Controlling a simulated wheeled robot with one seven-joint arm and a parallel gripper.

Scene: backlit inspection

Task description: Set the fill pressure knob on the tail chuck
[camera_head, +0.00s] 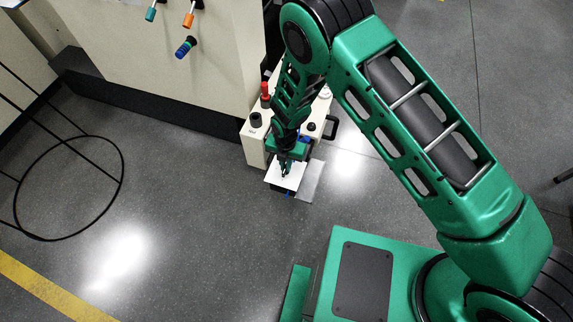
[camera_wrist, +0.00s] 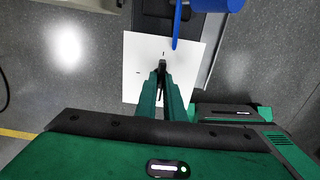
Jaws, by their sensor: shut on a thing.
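The fill pressure knob (camera_wrist: 162,66) is a small dark piece at the middle of a white square dial plate (camera_wrist: 133,55) with short black tick marks. My gripper (camera_wrist: 162,76) is shut on this knob, its two green fingers either side of it. The fingers hide much of the knob, so its exact setting is hard to tell. In the head view, my gripper (camera_head: 284,169) comes down from above onto the white plate, at the near end of a beige unit (camera_head: 254,146).
A blue part (camera_wrist: 182,12) reaches over the plate's far edge. The beige unit carries a red-topped post (camera_head: 265,92) and a black knob (camera_head: 255,120). A beige cabinet (camera_head: 170,60) with coloured handles stands behind. A black wire hoop (camera_head: 122,165) is at left; the floor between is clear.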

